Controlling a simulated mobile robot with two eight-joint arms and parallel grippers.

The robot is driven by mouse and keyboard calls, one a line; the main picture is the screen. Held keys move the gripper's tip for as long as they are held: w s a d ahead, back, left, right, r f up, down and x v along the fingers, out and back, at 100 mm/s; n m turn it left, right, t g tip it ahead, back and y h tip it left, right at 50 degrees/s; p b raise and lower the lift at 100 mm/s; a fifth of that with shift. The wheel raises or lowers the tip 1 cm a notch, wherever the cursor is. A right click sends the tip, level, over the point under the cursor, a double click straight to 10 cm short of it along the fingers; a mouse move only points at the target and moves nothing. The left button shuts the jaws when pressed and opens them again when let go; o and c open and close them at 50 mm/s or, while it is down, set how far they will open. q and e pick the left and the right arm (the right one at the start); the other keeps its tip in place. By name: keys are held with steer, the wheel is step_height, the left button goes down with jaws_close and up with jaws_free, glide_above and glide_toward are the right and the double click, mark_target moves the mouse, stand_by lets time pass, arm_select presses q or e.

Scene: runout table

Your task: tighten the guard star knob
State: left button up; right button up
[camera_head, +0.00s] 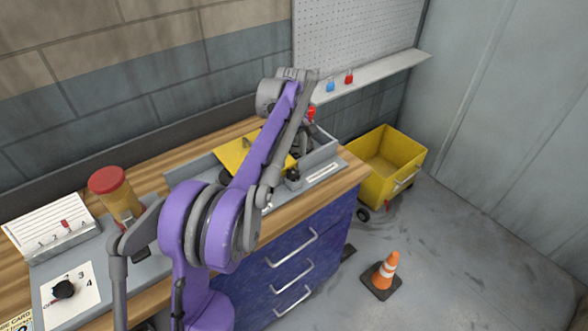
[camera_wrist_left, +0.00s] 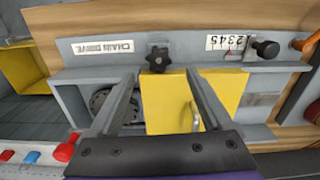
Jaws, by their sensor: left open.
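The black star knob (camera_wrist_left: 158,59) sits on the front rim of the grey guard housing, beside the yellow guard plate (camera_wrist_left: 160,105). In the head view the knob (camera_head: 292,178) shows just right of my purple arm, and the yellow plate (camera_head: 233,153) lies partly behind that arm. My left gripper (camera_wrist_left: 160,76) is open and empty in the left wrist view. Its two fingers reach over the guard on either side of the knob's line, with the knob beyond the tips and apart from them. In the head view my arm mostly hides this gripper. My right gripper is not seen.
A CHAIN DRIVE label (camera_wrist_left: 103,47) and a black plunger knob (camera_wrist_left: 265,49) by a number scale flank the star knob. A wall ledge (camera_head: 380,75) holds blue and red padlocks. A yellow cart (camera_head: 378,168) and an orange cone (camera_head: 386,272) stand right of the bench.

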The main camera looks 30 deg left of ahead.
mark_target(293, 172)
arm_select(q)
step_height(293, 172, down, 6)
steer(key=shift+w+d, duration=0.1)
jaws_close()
steer(key=m, duration=0.4)
steer(key=shift+m, duration=0.4)
stand_by(0.3)
jaws_free()
stand_by(0.5)
